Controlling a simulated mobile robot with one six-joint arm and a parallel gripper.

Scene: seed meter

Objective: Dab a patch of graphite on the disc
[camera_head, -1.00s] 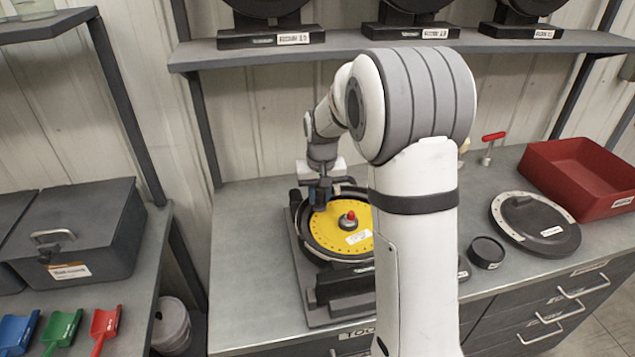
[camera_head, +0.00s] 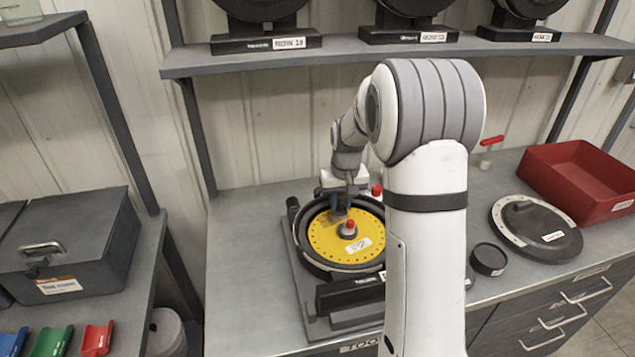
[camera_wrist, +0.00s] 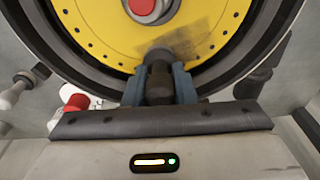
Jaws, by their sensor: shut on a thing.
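The yellow disc (camera_head: 322,240) lies in the dark round meter housing (camera_head: 303,259) on the bench, with a ring of small holes and a red-tipped hub (camera_head: 350,225) at its middle. My gripper (camera_head: 340,208) is over the far part of the disc. In the wrist view my gripper (camera_wrist: 160,84) is shut on a dark, stubby applicator (camera_wrist: 159,80) whose tip is at the disc face; whether it touches I cannot tell. A grey smudge of graphite (camera_wrist: 200,38) shows on the yellow disc (camera_wrist: 100,33) around the tip and towards the hub.
A small dark round pot (camera_head: 488,258), a black lid-like disc (camera_head: 535,228) and a red bin (camera_head: 580,178) stand at right on the bench. My arm hides part of the bench. A shelf (camera_head: 400,52) runs above.

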